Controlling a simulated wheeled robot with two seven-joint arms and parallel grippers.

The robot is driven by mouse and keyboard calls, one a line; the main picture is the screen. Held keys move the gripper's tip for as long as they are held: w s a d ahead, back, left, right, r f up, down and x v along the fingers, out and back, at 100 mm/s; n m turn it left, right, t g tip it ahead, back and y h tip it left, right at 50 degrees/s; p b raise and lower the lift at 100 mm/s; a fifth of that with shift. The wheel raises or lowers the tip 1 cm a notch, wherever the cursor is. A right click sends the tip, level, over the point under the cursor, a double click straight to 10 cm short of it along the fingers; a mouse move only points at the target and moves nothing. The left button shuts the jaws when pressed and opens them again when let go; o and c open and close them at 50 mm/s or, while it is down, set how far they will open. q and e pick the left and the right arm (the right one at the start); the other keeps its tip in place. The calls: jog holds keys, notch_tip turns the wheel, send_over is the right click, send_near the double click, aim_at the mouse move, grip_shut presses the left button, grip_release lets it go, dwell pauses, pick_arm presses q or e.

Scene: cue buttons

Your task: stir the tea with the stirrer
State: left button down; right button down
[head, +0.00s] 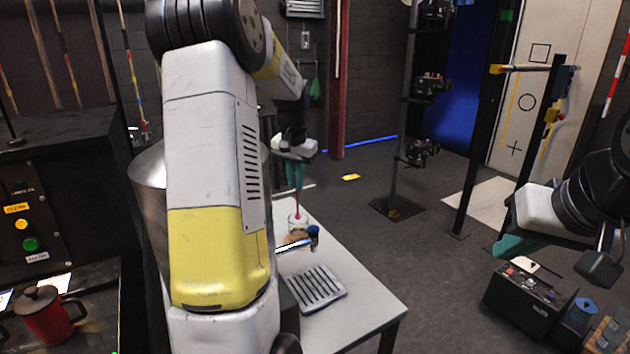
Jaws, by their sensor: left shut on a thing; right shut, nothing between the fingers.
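My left gripper (294,178), with teal fingers, points down above the white table (366,303) and is shut on a thin reddish stirrer (298,204). The stirrer's lower end is at a clear glass (298,222) with brownish tea (296,237) low in it. The stirrer seems to reach into the glass, but how deep I cannot tell. My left arm covers part of the table. My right gripper (515,246) is at the right, away from the table, shut and empty.
A metal tap-like piece with a blue knob (313,232) is close in front of the glass. A slotted drip tray (317,287) lies nearer on the table. A red pot (45,314) and a panel with buttons (27,230) are at left. A black box (525,297) is on the right.

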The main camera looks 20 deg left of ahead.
pick_arm(q)
jog(key=shift+r, duration=2.55)
